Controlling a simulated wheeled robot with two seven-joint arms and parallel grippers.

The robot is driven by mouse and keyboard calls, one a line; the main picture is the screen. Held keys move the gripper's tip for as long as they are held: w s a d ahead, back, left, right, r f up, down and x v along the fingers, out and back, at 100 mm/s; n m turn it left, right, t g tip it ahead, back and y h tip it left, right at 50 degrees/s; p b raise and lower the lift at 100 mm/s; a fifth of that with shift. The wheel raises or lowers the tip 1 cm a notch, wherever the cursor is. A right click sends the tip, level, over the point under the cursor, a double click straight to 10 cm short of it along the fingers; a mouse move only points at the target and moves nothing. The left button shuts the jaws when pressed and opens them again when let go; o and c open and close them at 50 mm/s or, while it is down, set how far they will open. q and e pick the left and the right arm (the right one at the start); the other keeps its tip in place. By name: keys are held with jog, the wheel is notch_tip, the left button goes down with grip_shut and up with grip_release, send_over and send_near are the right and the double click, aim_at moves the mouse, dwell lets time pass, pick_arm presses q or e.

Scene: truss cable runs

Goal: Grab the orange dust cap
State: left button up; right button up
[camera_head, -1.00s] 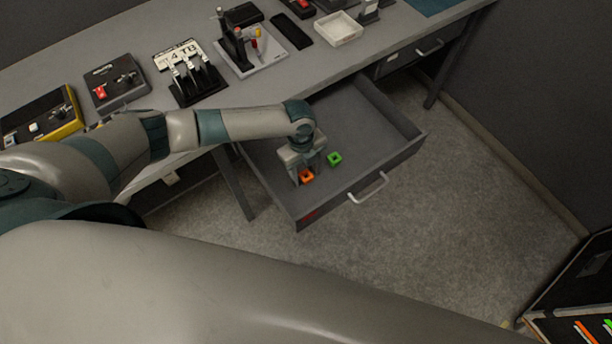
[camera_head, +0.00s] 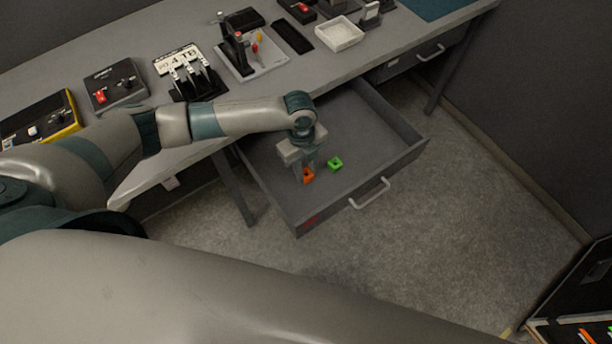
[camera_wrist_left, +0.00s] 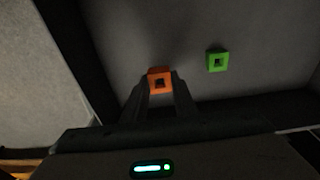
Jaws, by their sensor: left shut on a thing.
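The orange dust cap (camera_head: 308,176) is a small square piece with a hole in its middle, inside the open drawer (camera_head: 375,150). My left gripper (camera_head: 306,172) reaches down into the drawer and is shut on the cap. In the left wrist view, the orange cap (camera_wrist_left: 160,80) sits between the two fingertips of my left gripper (camera_wrist_left: 160,88). I cannot tell whether the cap touches the drawer floor. My right gripper is not in view.
A green square cap (camera_head: 335,163) lies just right of the orange one in the drawer; it also shows in the left wrist view (camera_wrist_left: 217,61). The drawer walls stand around both. The desk (camera_head: 150,185) above holds control boxes, levers and a white tray (camera_head: 339,33).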

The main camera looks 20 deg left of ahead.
aim_at(306, 175)
pick_arm(q)
notch_tip(306, 175, up, 5)
jog(key=shift+r+b, duration=0.2)
jog(key=shift+b, duration=0.3)
